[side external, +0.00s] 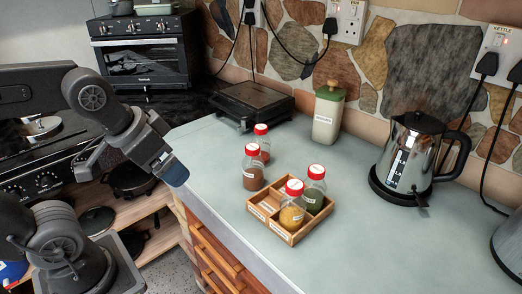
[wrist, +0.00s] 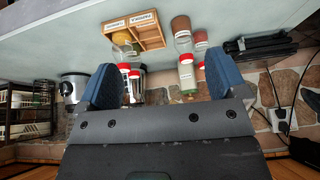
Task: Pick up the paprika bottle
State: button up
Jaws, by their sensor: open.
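Two red-capped bottles stand upright on the counter behind the wooden tray: a brown one (side external: 253,176) and a redder one (side external: 263,151). Their labels are too small to read, so I cannot tell which is paprika. They also show in the wrist view, brown (wrist: 181,30) and redder (wrist: 200,38). My gripper (side external: 176,173) is open and empty, left of the bottles near the counter's front edge. In the wrist view my gripper (wrist: 160,60) has its blue fingers wide apart, with nothing between them touching.
The wooden tray (side external: 281,232) holds a yellow bottle (side external: 291,217) and a green bottle (side external: 312,197); its other two compartments look empty. A green-lidded canister (side external: 327,112), a black grill (side external: 254,101) and a kettle (side external: 407,152) stand behind. The front-left counter is clear.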

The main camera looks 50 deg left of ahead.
jog(key=w+a+r+m+g, duration=0.1)
jog(key=w+a+r+m, duration=0.1)
jog(key=w+r+m, duration=0.35)
jog(key=m+g+y, duration=0.1)
jog(key=m+g, duration=0.3)
jog(key=m, duration=1.5)
send_over(261, 136)
notch_tip(261, 136, down, 5)
jog(key=f, duration=0.2)
jog(key=a+f, duration=0.1)
jog(key=f, duration=0.5)
jog(key=shift+w+a+f, duration=0.2)
jog(key=shift+w+a, duration=0.05)
jog(key=shift+w, duration=0.15)
jog(key=shift+w+f, duration=0.2)
jog(key=shift+f, duration=2.55)
jog(key=c, duration=1.2)
jog(key=shift+r, duration=0.1)
jog(key=shift+c, duration=0.3)
